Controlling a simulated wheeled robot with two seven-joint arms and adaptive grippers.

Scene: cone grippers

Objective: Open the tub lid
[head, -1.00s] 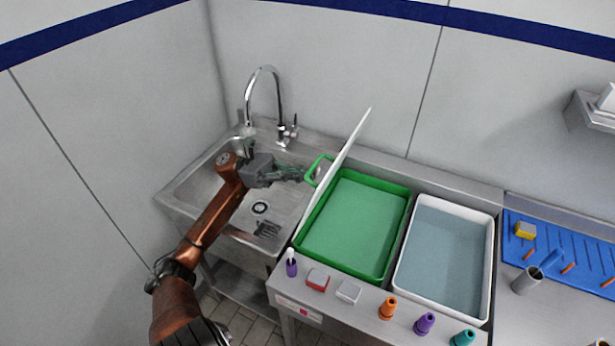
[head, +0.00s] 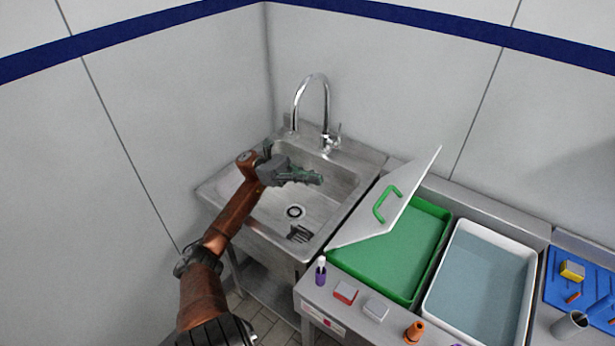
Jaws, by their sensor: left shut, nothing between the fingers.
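The green tub (head: 412,255) stands on the steel counter, with a flat green surface showing inside. Its white lid (head: 408,207) is tilted up over the tub's left part, with its low edge at the left front and its high corner at the back right. The lid's green handle (head: 386,204) faces me and is free. My left gripper (head: 318,179) is shut and empty over the sink, to the left of the handle and apart from it. My right gripper is out of view.
A steel sink (head: 262,222) with a tall tap (head: 326,110) lies left of the tub. A white tub of bluish liquid (head: 478,280) stands to its right. A purple bottle (head: 320,271), red block (head: 345,292), grey block (head: 376,308) and orange bottle (head: 414,331) line the front.

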